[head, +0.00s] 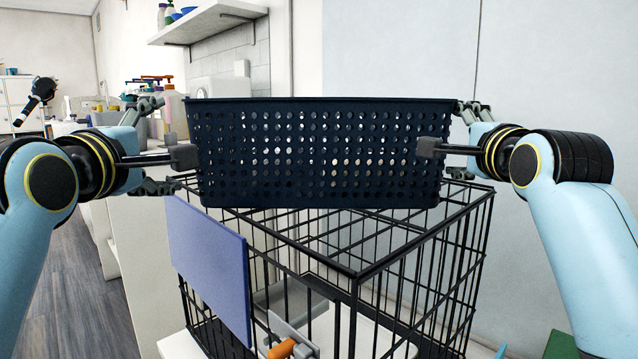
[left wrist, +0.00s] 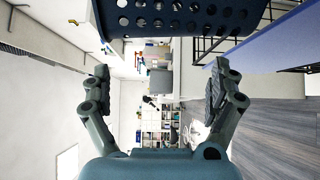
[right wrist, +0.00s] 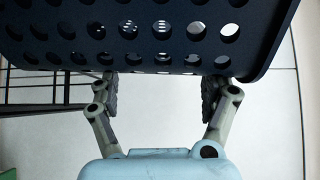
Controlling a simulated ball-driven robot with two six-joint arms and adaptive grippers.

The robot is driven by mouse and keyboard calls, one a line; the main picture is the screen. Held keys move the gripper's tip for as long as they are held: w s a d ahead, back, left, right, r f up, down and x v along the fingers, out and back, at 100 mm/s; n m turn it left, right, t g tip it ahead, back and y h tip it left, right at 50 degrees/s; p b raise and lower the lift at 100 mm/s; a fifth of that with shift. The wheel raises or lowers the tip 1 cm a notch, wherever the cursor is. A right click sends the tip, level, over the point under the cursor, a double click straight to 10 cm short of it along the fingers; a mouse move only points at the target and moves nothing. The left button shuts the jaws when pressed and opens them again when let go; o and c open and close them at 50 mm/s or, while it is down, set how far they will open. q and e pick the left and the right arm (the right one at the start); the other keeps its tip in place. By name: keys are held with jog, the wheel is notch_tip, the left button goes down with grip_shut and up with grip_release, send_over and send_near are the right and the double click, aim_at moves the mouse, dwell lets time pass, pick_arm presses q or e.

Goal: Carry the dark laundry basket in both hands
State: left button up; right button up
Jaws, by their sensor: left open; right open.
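The dark navy laundry basket (head: 318,150), with rows of round holes, is level above a black wire cage in the head view. My left gripper (head: 165,150) is at its left end and my right gripper (head: 462,145) at its right end. In the left wrist view the basket (left wrist: 190,18) crosses the top, beyond the spread fingers (left wrist: 160,85). In the right wrist view the basket (right wrist: 150,40) fills the top, and the open fingertips (right wrist: 160,85) reach its lower edge. Whether the fingers touch the basket is hidden.
The black wire cage (head: 357,272) stands below the basket on a white surface, with a blue panel (head: 210,262) on its side. A shelf (head: 208,20) with bottles is on the back wall. Pump bottles (head: 172,110) stand at the left. Open floor (head: 75,290) shows at lower left.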

pick_arm(q)
jog(key=s, duration=0.5)
pick_arm(e)
jog(key=s, duration=1.2)
pick_arm(q)
jog(key=shift+r, duration=0.1)
pick_arm(e)
jog(key=shift+r, duration=0.1)
